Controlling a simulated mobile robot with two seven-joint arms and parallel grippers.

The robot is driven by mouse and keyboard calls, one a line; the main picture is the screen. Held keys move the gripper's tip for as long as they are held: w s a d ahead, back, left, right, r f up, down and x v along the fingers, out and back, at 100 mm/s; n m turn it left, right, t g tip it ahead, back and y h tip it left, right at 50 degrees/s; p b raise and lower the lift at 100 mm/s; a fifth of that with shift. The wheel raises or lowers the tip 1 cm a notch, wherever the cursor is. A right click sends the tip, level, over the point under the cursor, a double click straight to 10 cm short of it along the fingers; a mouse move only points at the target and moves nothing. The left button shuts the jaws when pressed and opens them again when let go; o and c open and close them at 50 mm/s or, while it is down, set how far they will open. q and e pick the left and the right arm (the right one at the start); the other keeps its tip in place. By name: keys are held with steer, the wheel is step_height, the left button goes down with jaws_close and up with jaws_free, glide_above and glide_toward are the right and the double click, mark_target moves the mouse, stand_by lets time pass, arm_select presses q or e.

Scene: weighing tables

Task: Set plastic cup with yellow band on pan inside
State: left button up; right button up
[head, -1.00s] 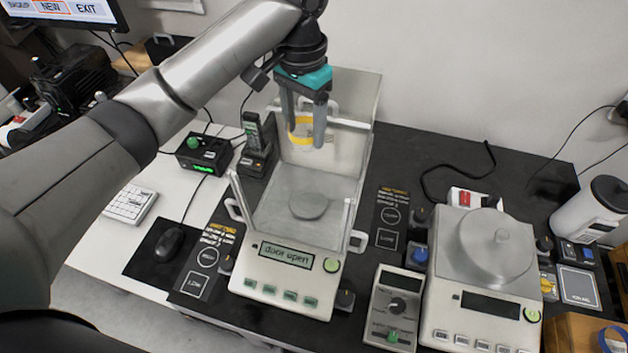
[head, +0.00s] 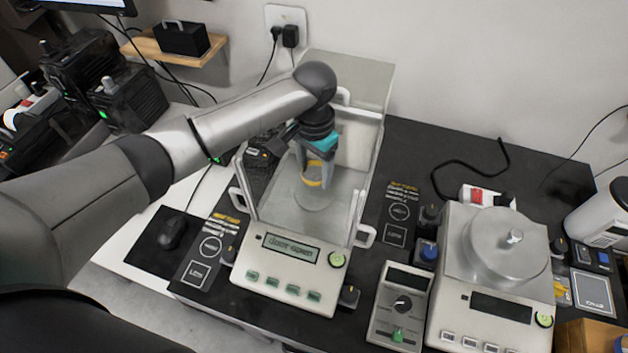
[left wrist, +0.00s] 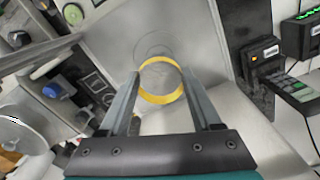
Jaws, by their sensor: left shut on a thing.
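The plastic cup with the yellow band (head: 313,181) is in my left gripper (head: 315,177), low inside the glass chamber of the left balance (head: 290,285). The cup is clear, and its yellow band (left wrist: 161,98) shows between the two fingers in the left wrist view, where the left gripper (left wrist: 162,98) is shut on it. The round pan (head: 315,200) is directly beneath the cup and partly hidden by it. I cannot tell whether the cup's base touches the pan. The balance display reads "door open". My right gripper is not in view.
The chamber's glass walls with white handles (head: 365,236) stand close around the gripper. A second balance with a covered round pan (head: 505,248) stands at the right, beside a small control box (head: 400,306). A black mouse (head: 172,232) lies on the left.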

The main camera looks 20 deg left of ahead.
arm_select(q)
steer(key=shift+f, duration=1.9)
steer(key=shift+f, duration=0.15)
steer(key=o, duration=1.4)
steer(key=shift+o, duration=0.2)
step_height(320, 180, up, 12)
steer(key=p, duration=0.1)
steer(key=shift+r, duration=0.2)
